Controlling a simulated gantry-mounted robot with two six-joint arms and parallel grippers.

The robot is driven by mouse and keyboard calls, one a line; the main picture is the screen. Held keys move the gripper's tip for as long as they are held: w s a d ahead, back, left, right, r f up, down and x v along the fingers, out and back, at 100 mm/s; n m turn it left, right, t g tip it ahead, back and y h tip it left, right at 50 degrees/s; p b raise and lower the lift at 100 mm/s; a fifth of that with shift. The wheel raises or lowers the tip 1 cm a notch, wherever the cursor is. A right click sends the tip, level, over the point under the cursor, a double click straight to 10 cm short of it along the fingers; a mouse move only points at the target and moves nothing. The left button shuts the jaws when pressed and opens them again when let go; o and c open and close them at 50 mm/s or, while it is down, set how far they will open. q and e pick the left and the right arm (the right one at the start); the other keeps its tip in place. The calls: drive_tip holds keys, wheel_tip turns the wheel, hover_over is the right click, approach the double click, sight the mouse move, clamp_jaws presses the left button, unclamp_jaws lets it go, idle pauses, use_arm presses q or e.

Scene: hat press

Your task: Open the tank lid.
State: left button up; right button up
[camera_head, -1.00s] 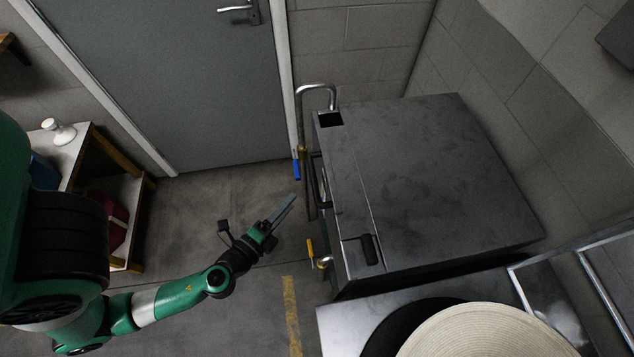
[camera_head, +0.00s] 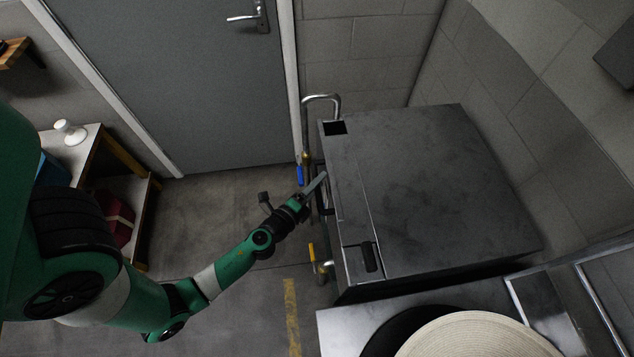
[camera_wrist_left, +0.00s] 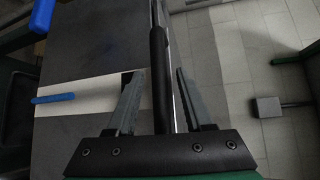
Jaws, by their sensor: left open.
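The tank (camera_head: 340,262) is a dark grey metal box, and its flat lid (camera_head: 440,180) lies shut on top. A black bar handle (camera_head: 327,208) runs along the tank's left edge, partly hidden by my left gripper (camera_head: 316,187). The gripper is open at this edge, its fingers pointing toward the tank. In the left wrist view, a dark bar (camera_wrist_left: 160,75), which looks like the handle, lies between the open fingers (camera_wrist_left: 158,85), with a gap visible on both sides. My right gripper is not in view.
A pipe with a blue valve lever (camera_head: 300,175) stands just beyond the gripper. A yellow-levered valve (camera_head: 311,252) sticks out nearer. A straw hat (camera_head: 480,335) sits at the bottom right. A shelf (camera_head: 140,225) is at left; floor between is clear.

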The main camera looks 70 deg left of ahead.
use_arm(q)
clamp_jaws()
idle(1.4)
